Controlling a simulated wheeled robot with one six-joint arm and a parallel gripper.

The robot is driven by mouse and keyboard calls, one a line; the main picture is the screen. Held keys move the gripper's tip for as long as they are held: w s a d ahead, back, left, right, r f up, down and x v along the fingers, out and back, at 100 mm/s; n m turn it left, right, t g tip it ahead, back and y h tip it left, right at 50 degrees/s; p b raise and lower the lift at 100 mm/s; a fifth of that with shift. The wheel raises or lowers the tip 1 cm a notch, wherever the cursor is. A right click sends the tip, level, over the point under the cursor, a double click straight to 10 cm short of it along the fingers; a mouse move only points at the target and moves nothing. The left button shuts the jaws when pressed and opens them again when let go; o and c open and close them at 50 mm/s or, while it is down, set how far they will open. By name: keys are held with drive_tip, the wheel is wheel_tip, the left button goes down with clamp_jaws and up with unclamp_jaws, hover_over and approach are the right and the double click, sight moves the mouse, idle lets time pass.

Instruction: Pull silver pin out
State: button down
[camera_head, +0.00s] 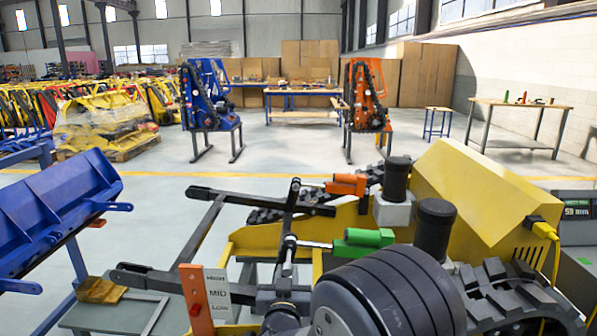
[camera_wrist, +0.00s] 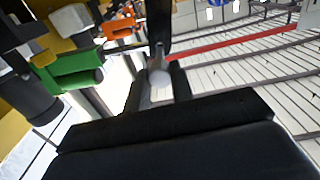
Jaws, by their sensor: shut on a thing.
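The silver pin (camera_wrist: 160,77) shows its pale round end between the two dark fingers of my gripper (camera_wrist: 158,88) in the wrist view. My gripper is shut on it. Beyond the pin's end is a narrow silver part in line with a dark upright bar (camera_wrist: 157,22). In the head view, a silver piece shows on the linkage (camera_head: 290,242), left of the green cylinder (camera_head: 363,242). My wrist covers part of the area around the fingers there. I cannot tell how deep the pin sits.
The green cylinder and an orange cylinder (camera_head: 346,185) are close to the linkage, beside the yellow tracked carrier (camera_head: 490,190). A HIGH/MID/LOW plate (camera_head: 217,292) stands at the lower left. A blue bucket (camera_head: 55,205) is at far left. Open floor lies behind.

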drive_tip(key=shift+s, duration=0.1)
drive_tip(key=shift+s+a+b, duration=0.1)
drive_tip(key=shift+s+b, duration=0.2)
drive_tip(key=shift+s, duration=1.35)
